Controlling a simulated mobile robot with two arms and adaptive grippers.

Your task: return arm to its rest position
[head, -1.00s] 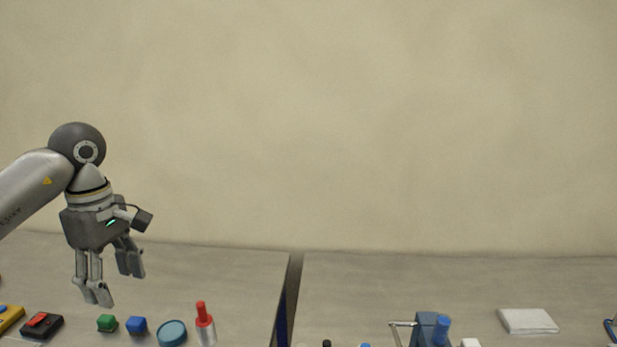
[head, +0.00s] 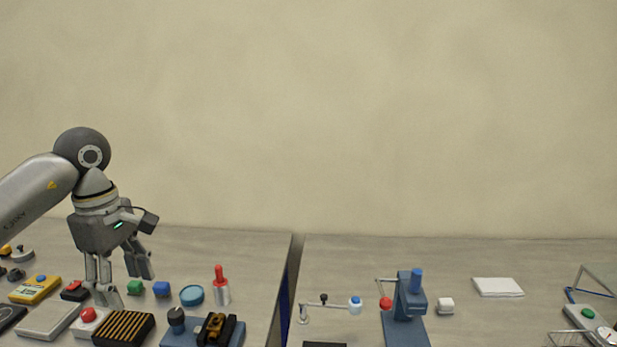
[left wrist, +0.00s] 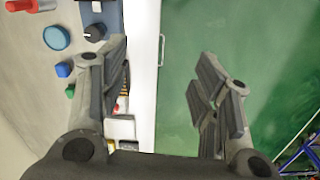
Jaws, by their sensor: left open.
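My left gripper (head: 124,279) hangs from the left arm above the left table in the head view, its fingers pointing down. It is open and holds nothing. In the left wrist view its two fingers (left wrist: 168,92) stand wide apart, with a white edge and a green surface seen between and beyond them. My right gripper does not show in either view.
The left table (head: 255,265) holds a red-capped bottle (head: 221,290), a blue round dish (head: 192,295), green (head: 134,287) and blue cubes (head: 161,289), and a ribbed black block (head: 124,328). A gap parts it from the right table (head: 440,258), which holds a blue press (head: 405,300).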

